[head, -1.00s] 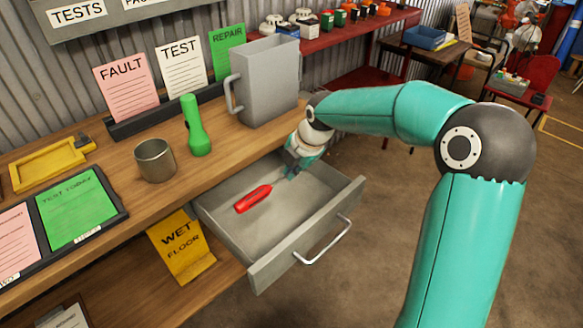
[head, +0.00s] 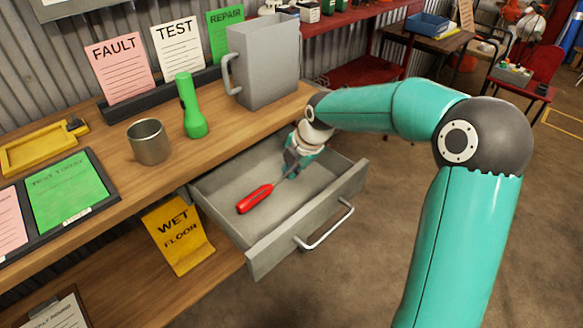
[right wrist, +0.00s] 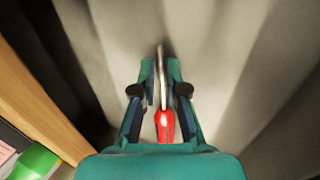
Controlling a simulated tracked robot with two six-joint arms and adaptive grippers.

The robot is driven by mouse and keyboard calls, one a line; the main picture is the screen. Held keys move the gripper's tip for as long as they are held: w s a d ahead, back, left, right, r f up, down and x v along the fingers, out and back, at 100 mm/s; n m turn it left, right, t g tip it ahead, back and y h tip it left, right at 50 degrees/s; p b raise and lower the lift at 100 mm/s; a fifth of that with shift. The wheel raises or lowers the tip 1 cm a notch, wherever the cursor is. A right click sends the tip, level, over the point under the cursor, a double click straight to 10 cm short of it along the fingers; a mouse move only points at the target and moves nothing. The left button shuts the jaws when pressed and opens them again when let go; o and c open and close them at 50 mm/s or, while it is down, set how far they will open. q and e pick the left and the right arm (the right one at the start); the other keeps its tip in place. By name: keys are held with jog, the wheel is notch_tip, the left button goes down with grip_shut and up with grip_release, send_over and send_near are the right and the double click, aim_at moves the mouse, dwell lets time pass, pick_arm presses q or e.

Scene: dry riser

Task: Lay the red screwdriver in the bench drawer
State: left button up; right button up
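The red screwdriver (head: 255,199) is in the open grey bench drawer (head: 280,250), low over or on its floor; exact contact is hard to tell. Its handle points toward the drawer's front left and its shaft toward my right gripper (head: 287,172). My right gripper reaches down into the drawer's back right part. The red handle (right wrist: 164,127) is partly hidden by the gripper's palm. My left gripper is not in view.
On the bench above stand a grey jug (head: 265,65), a green torch (head: 190,108) and a metal cup (head: 149,143).

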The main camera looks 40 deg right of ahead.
jog(key=o, duration=0.3)
jog(key=v, duration=1.2)
